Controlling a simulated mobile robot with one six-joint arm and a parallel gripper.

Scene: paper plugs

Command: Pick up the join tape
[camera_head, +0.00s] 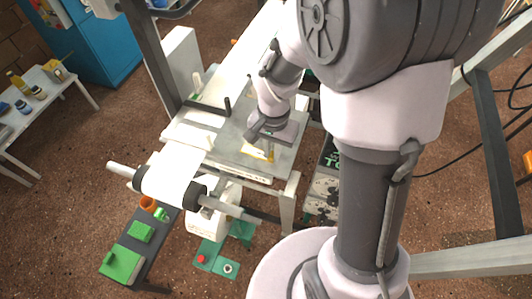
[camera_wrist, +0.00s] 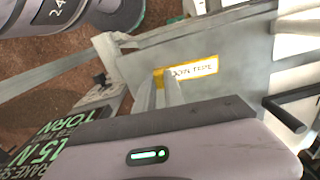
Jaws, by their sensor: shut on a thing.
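The join tape is a small yellow piece (camera_wrist: 158,78) at the left end of a white, yellow-edged label reading "JOIN TAPE" (camera_wrist: 195,69) on a grey plate. In the head view the yellow patch (camera_head: 258,153) shows near the front edge of the grey table. My gripper (camera_wrist: 167,82) has its pale fingers close together at the tape, shut on it. In the head view my gripper (camera_head: 264,146) is low over the table, its fingers small and hard to make out. Whether the tape is clear of the plate cannot be told.
A dark bench with green pads (camera_head: 122,262) stands lower left. A dark peg (camera_wrist: 285,113) is right of my gripper.

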